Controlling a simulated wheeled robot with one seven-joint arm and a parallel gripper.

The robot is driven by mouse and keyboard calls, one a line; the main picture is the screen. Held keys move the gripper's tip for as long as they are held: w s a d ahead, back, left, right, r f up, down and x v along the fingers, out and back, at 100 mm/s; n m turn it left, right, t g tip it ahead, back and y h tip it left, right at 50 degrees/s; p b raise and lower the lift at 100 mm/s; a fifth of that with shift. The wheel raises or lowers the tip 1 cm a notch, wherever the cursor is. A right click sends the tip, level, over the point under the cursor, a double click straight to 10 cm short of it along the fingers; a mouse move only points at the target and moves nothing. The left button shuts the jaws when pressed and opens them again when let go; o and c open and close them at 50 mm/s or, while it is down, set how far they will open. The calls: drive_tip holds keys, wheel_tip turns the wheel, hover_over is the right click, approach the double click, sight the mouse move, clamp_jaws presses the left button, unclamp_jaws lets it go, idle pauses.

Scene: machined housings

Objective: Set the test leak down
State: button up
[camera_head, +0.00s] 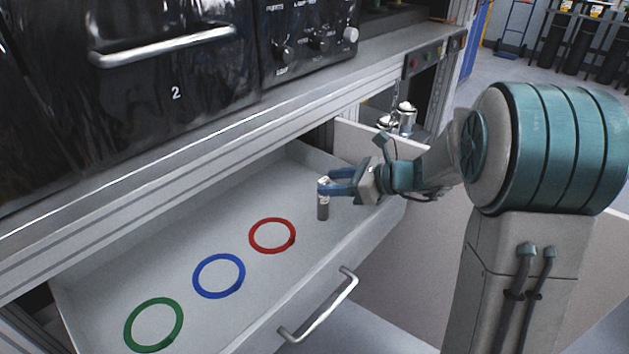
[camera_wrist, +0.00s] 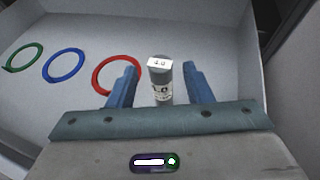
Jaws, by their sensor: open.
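The test leak (camera_head: 323,205) is a small grey cylinder with a pale label and a white top. It stands upright in the open drawer (camera_head: 215,205), to the right of the red ring (camera_head: 272,235). In the wrist view the test leak (camera_wrist: 160,80) stands between the two blue fingers of my gripper (camera_wrist: 160,85), with a gap on each side. My gripper (camera_head: 335,183) is open around it, near its upper part. The blue ring (camera_head: 219,275) and green ring (camera_head: 153,324) lie further left on the drawer floor.
The drawer has raised walls and a front handle (camera_head: 318,305). A worktop edge (camera_head: 200,130) overhangs the back of the drawer, with a black unit (camera_head: 170,60) marked 2 on it. Shiny metal parts (camera_head: 400,116) show behind my wrist. The drawer floor around the rings is clear.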

drive_tip(key=v, duration=0.7)
drive_tip(key=shift+p, duration=0.4)
drive_tip(key=shift+s, duration=0.1)
idle(0.6)
